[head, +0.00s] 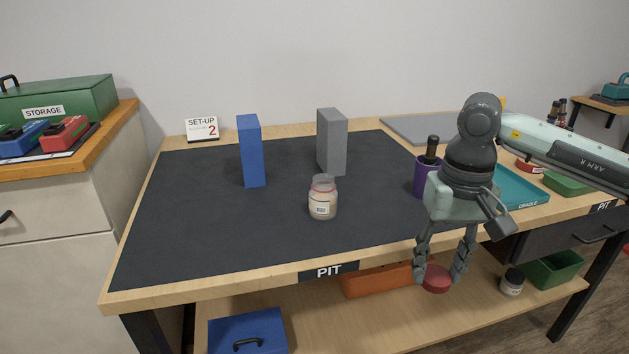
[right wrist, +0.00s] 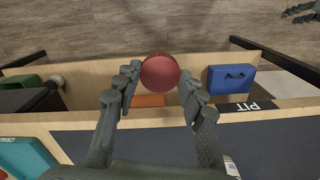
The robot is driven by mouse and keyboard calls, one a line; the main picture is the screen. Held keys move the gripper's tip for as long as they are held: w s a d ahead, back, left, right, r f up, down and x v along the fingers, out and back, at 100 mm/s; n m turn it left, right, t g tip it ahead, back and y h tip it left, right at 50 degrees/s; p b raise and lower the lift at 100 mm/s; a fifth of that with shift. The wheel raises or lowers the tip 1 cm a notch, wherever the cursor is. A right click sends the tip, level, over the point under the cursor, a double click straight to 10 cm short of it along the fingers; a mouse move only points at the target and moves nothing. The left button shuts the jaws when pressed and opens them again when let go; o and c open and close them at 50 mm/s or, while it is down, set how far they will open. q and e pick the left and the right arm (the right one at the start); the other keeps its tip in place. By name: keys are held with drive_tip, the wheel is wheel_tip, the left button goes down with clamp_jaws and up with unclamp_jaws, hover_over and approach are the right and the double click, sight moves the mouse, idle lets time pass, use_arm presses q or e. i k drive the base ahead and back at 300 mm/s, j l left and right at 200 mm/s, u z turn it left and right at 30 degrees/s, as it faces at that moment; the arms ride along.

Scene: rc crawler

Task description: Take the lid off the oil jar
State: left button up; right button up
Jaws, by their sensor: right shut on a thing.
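The oil jar (head: 322,204) is a small glass jar with a pale label, upright on the dark mat near the middle of the table in the head view. Its mouth shows no lid and its neck has a reddish ring. My right gripper (head: 440,275) is shut on the round red lid (head: 436,281), in front of the table's front edge and right of the jar, apart from it. In the right wrist view the lid (right wrist: 160,72) sits between the fingertips. My left gripper (right wrist: 300,12) shows only as small dark fingers at that view's top right corner.
A blue block (head: 251,152) and a grey block (head: 332,143) stand behind the jar. A purple cup (head: 424,178) and a teal tray (head: 522,187) are at the right. The mat (head: 200,235) is clear left of the jar. A lower shelf (head: 440,325) holds bins.

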sight(324, 193)
drive_tip(key=l+u, duration=0.15)
drive_tip(key=l, duration=1.75)
drive_tip(key=i+j+u, duration=0.1)
drive_tip(key=u, duration=0.3)
drive_tip(key=i+u, duration=0.15)
drive_tip(key=u, duration=0.2)
drive_tip(key=i+u, duration=0.1)
drive_tip(key=u, duration=0.3)
drive_tip(key=i, duration=0.6)
